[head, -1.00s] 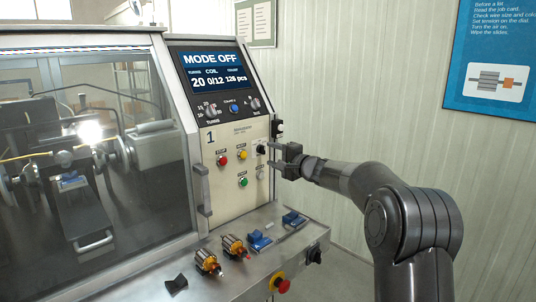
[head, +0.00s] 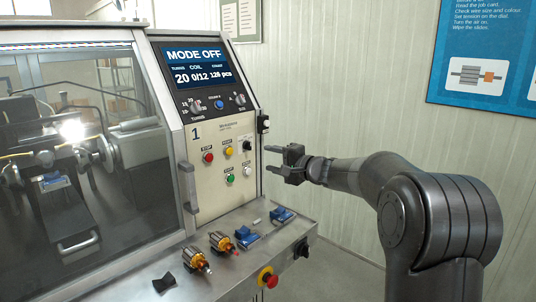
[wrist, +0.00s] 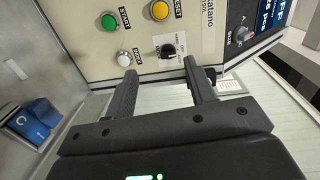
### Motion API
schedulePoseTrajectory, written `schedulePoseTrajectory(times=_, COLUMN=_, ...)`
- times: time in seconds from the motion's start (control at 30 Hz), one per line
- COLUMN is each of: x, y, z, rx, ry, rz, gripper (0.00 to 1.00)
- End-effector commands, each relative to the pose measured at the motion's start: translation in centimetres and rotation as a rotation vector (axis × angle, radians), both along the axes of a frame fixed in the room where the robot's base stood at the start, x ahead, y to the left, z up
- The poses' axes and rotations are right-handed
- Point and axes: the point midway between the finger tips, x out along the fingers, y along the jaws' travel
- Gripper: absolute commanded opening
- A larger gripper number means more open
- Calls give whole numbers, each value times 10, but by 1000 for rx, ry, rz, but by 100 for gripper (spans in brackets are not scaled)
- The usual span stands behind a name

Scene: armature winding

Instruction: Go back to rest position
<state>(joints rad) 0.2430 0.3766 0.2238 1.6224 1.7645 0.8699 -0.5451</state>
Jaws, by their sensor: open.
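My gripper (head: 270,159) is open and empty in the head view, level with the lower half of the control panel (head: 214,141) and just off its right side. In the wrist view the two fingers of my gripper (wrist: 158,72) are spread apart with nothing between them. The black mode switch (wrist: 167,50) shows beyond the fingertips, apart from them. In the head view this switch (head: 247,146) sits at the panel's right side. The screen (head: 197,66) reads MODE OFF.
A glass-fronted cabinet stands left. A blue poster (head: 483,60) hangs on the wall.

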Motion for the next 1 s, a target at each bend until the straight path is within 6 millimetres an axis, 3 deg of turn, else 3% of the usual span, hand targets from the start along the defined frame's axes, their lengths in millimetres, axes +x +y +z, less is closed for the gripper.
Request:
schedulePoseTrajectory(times=0.2, x=-91, y=28, z=2, rx=-264, ry=28, rz=119, gripper=50)
schedulePoseTrajectory(times=0.47, x=-203, y=26, z=-18, rx=-596, ry=79, rz=213, gripper=50)
schedulePoseTrajectory(times=0.77, x=-324, y=-13, z=-54, rx=-967, ry=137, rz=251, gripper=50)
schedulePoseTrajectory(times=1.0, x=-408, y=-62, z=-86, rx=-1246, ry=172, rz=235, gripper=50)
